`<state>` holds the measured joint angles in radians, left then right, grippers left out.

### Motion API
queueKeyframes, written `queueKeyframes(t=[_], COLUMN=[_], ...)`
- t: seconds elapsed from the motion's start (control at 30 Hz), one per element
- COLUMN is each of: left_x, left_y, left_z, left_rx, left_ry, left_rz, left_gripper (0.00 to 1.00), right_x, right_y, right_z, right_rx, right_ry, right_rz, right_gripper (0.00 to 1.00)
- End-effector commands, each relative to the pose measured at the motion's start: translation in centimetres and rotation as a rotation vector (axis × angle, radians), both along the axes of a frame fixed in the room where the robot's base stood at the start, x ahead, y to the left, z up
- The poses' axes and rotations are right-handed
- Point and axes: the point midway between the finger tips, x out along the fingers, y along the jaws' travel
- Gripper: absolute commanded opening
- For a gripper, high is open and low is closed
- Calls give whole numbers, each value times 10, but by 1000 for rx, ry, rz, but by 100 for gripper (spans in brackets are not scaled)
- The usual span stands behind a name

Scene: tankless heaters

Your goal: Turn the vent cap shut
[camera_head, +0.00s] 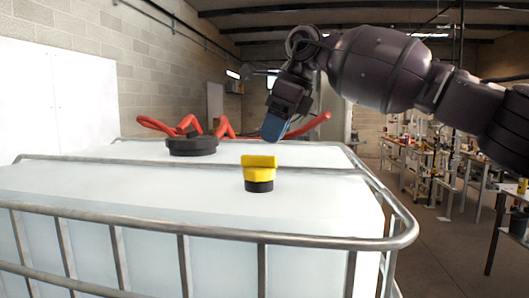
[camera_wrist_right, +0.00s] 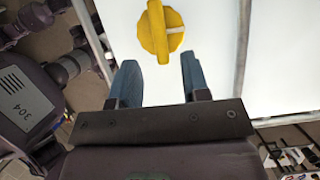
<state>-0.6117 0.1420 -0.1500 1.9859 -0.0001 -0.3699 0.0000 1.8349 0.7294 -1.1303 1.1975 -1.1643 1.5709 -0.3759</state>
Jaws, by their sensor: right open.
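The yellow vent cap (camera_head: 259,167) sits on a short black neck (camera_head: 259,186) on top of the white tank (camera_head: 130,190). My left gripper is not in view.
A large black lid (camera_head: 192,146) sits on the tank behind and left of the cap, with red hoses (camera_head: 215,127) behind it. Metal rails (camera_head: 213,236) edge the tank. Cluttered workbenches (camera_head: 440,160) stand at the right. The tank top around the cap is clear.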

Motion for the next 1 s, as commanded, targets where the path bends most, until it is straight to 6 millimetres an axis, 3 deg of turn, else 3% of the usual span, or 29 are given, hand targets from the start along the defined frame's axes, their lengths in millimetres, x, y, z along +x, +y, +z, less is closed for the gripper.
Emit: queueKeyframes(t=[0.3, 0.73, 1.0], left_x=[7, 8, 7], left_y=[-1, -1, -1], left_z=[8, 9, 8], left_rx=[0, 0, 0], left_ry=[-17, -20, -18], left_rz=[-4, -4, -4], left_gripper=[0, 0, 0], right_x=[3, 4, 4], right_y=[16, 19, 19], right_z=[-38, -46, -45], right_rx=[1, 1, 1], right_ry=[0, -1, -1], right_rz=[2, 1, 1], right_gripper=[43, 43, 3])
